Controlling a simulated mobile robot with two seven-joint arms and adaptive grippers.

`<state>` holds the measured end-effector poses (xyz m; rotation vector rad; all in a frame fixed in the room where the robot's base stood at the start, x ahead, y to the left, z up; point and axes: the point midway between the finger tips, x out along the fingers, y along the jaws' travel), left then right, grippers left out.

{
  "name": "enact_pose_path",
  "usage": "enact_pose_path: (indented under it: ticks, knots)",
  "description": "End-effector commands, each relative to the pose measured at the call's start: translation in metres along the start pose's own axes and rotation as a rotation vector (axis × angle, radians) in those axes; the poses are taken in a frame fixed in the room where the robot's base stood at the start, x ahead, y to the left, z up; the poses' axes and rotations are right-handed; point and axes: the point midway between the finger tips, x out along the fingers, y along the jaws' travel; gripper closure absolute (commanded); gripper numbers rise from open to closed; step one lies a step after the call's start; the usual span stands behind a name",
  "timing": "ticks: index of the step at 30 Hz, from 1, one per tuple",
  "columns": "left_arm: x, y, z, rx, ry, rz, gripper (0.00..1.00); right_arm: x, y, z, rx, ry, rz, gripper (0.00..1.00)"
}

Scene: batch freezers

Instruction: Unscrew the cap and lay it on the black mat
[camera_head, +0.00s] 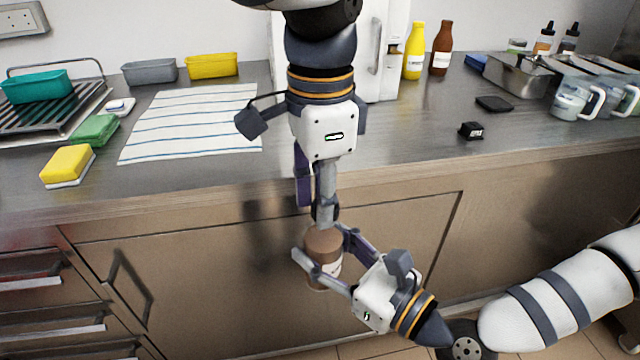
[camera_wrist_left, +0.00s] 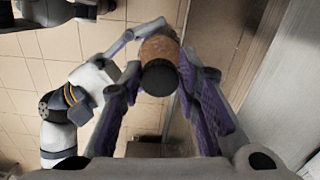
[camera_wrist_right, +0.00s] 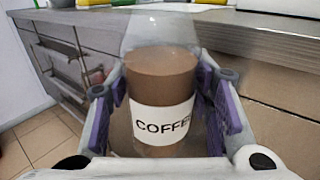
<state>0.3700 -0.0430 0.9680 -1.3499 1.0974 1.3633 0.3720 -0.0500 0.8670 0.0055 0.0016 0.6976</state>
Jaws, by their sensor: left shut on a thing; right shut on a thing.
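A clear bottle (camera_wrist_right: 162,95) with brown contents and a white label reading COFFEE stands roughly upright in front of the counter. My right gripper (camera_head: 322,250) is shut around its body; the bottle also shows in the head view (camera_head: 324,242). The black cap (camera_wrist_left: 160,78) is at the bottle's top. My left gripper (camera_head: 324,212) points down from above, its fingers shut on the cap. I cannot tell whether the cap is still threaded on the neck. The black mat (camera_head: 494,103) is a small dark square, bare, on the right of the counter.
A small black block (camera_head: 471,130) with a white label sits in front of the mat. White-handled jugs (camera_head: 577,100) and a steel pan (camera_head: 519,76) stand to the right. A striped towel (camera_head: 190,122) lies at left. The counter's front edge is close behind the bottle.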

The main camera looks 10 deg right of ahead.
Motion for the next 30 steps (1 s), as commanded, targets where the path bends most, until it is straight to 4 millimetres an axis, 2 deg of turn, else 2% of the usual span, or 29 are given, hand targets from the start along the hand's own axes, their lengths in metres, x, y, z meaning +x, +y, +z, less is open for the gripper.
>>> enact_pose_path:
  ticks: [3, 6, 16, 17, 18, 19, 26, 30]
  knots:
    - [-0.002, -0.004, 0.002, -0.304, 0.003, -0.02, 1.0, -0.001, 0.005, 0.003, -0.006, -0.007, 0.015, 1.0]
    - [-0.003, -0.004, 0.003, -0.445, 0.005, -0.019, 1.0, -0.001, 0.005, 0.003, -0.006, -0.007, 0.015, 1.0]
    - [-0.003, -0.005, 0.003, -0.488, 0.006, -0.021, 1.0, -0.001, 0.005, 0.002, -0.004, -0.006, 0.014, 1.0]
    - [-0.003, -0.005, 0.003, -0.488, 0.006, -0.021, 0.64, -0.001, 0.005, 0.002, -0.004, -0.006, 0.014, 1.0]
    - [-0.003, -0.005, 0.003, -0.488, 0.007, -0.02, 0.55, -0.001, 0.005, 0.002, -0.003, -0.006, 0.013, 1.0]
    - [-0.003, -0.004, 0.003, -0.487, 0.007, -0.02, 0.5, -0.001, 0.005, 0.002, -0.003, -0.006, 0.013, 1.0]
    - [-0.002, -0.002, 0.003, -0.485, 0.004, -0.013, 0.5, -0.001, 0.003, 0.002, -0.003, -0.005, 0.008, 1.0]
    - [-0.02, -0.002, 0.002, -0.485, 0.006, -0.013, 0.5, -0.001, 0.003, 0.002, -0.003, -0.005, 0.007, 1.0]
